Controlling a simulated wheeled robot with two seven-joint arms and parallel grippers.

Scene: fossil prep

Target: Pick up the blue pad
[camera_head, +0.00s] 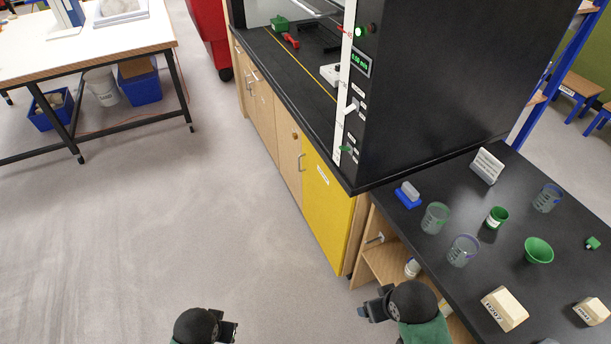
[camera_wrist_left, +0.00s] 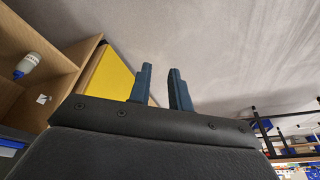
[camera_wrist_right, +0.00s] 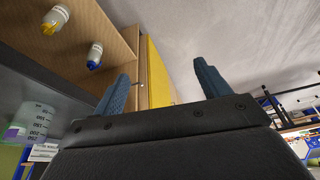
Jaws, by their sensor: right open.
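The blue pad (camera_head: 408,197) lies on the black worktop at its far left corner, beside the black cabinet, in the head view. A small grey block rests on top of it. My right gripper (camera_head: 366,306) is below and left of the pad in the picture, off the worktop's left side and apart from it. In the right wrist view its fingers (camera_wrist_right: 158,85) are wide apart and empty. My left gripper (camera_head: 230,331) is farther left over the floor. In the left wrist view its fingers (camera_wrist_left: 161,84) stand a small gap apart with nothing between. The pad is not visible in either wrist view.
The worktop (camera_head: 490,250) also holds clear beakers (camera_head: 435,218), a green cup (camera_head: 497,217), a green funnel (camera_head: 539,250), a white sign (camera_head: 487,166) and labelled beige blocks (camera_head: 504,309). The tall black cabinet (camera_head: 430,90) stands behind the pad. Shelves with bottles lie below. Open floor is left.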

